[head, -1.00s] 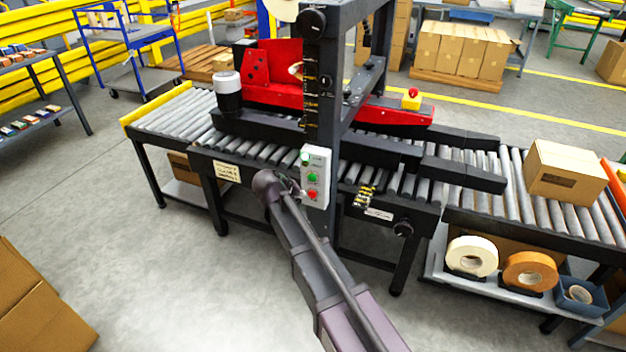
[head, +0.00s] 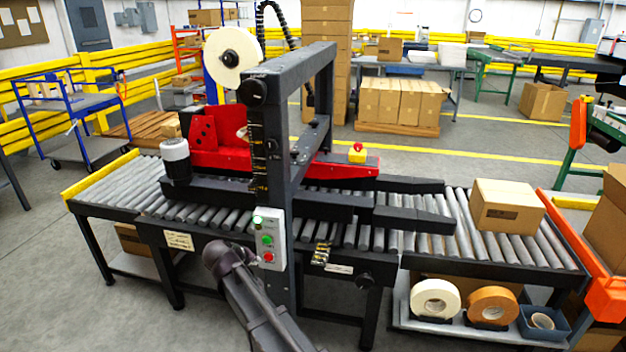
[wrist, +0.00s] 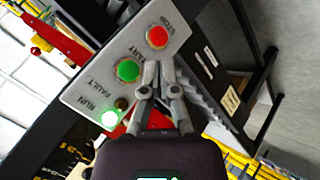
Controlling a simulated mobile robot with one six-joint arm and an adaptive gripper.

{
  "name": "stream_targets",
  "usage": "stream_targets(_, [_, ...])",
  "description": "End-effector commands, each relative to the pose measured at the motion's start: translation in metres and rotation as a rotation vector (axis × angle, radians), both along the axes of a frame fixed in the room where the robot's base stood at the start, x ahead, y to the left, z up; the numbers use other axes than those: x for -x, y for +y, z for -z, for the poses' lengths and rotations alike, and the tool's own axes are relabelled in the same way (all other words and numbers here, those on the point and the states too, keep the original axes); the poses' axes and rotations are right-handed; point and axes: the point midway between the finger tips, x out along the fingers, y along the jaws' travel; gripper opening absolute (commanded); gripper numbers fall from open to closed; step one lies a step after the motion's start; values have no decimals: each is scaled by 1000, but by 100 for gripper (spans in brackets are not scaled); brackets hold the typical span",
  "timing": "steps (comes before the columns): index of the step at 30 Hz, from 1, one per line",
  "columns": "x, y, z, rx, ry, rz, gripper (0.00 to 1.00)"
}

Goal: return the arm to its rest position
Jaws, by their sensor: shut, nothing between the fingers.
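My arm (head: 252,300) reaches up from the bottom of the head view toward the machine's control box (head: 269,240). My gripper shows in the wrist view (wrist: 155,75), its fingers shut and empty. The fingertips lie in front of the panel (wrist: 90,85), between the green start button (wrist: 127,70) and the red stop button (wrist: 157,37); whether they touch it I cannot tell. The run lamp (wrist: 110,119) glows green. In the head view the gripper is hidden behind my wrist.
The black machine frame (head: 288,130) rises right beside my wrist. The roller conveyor (head: 400,240) runs across the view with a carton (head: 507,206) at its right. Tape rolls (head: 435,299) sit on the shelf below. Open floor (head: 50,280) lies at the left.

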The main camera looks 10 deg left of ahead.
Motion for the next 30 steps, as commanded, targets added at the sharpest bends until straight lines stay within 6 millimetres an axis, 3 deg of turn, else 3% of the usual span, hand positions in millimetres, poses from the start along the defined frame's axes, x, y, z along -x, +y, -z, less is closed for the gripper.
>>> stream_targets(5, [-2, -21, 3, -7, 21, 30, 0])
stream_targets(8, [-4, -45, 7, -18, 49, 66, 0])
stream_targets(20, [3, -183, 28, -103, 218, 279, 0])
stream_targets(30, [33, -289, 42, -209, 366, 454, 0])
